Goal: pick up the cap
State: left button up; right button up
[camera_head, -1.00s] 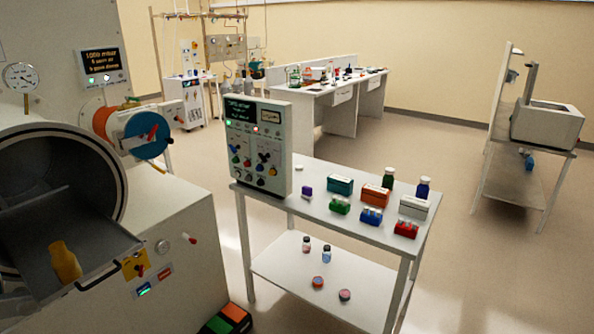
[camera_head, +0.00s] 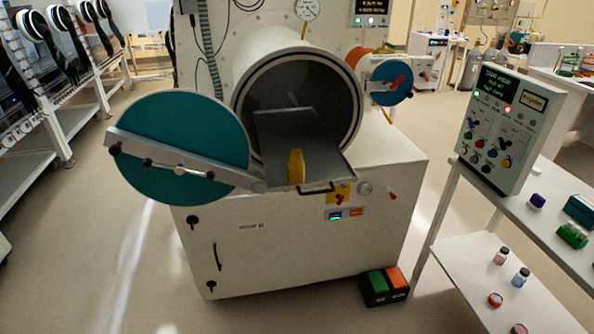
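I cannot tell for certain which thing is the cap. On the lower shelf of the cart at the right lie two small round reddish, lid-like pieces: one (camera_head: 495,299) lies flat, and another (camera_head: 519,328) is partly cut off by the bottom edge. Two small bottles, one with a reddish-brown top (camera_head: 500,256) and one with a blue label (camera_head: 521,277), stand behind them. A small purple piece (camera_head: 537,202) sits on the cart's upper shelf. Neither of my grippers is in view.
A chamber (camera_head: 300,100) has its round teal door (camera_head: 180,150) swung open to the left. A yellow bottle (camera_head: 296,167) stands on its slid-out tray (camera_head: 330,165). A green-and-orange pedal (camera_head: 384,286) is on the floor. A control box (camera_head: 510,125) stands on the cart.

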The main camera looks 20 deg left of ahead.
aim_at(536, 171)
jog(key=i+l+z, duration=0.15)
jog(key=l, duration=0.2)
jog(key=i+l+z, duration=0.1)
jog(key=l+z, duration=0.35)
jog(key=i+l+z, duration=0.2)
jog(key=l+z, duration=0.25)
jog(key=i+l+z, duration=0.25)
jog(key=z, duration=0.2)
jog(key=i+l+z, duration=0.3)
jog(key=z, duration=0.15)
jog(key=i+l+z, duration=0.2)
jog(key=i, duration=0.3)
jog(key=i+l+z, duration=0.2)
jog(key=i, duration=0.35)
jog(key=i+j+u, duration=0.1)
jog(key=i+u, duration=0.2)
jog(key=i, duration=0.7)
jog(key=i+l+u, duration=0.1)
jog(key=i+u, duration=0.15)
jog(key=i, duration=0.8)
jog(key=i+j+u, duration=0.15)
jog(key=i+u, duration=0.7)
jog(key=i+l+u, duration=0.1)
jog(key=i+u, duration=0.35)
jog(key=i+l+u, duration=0.25)
jog(key=i+u, duration=0.2)
jog(key=k, duration=0.05)
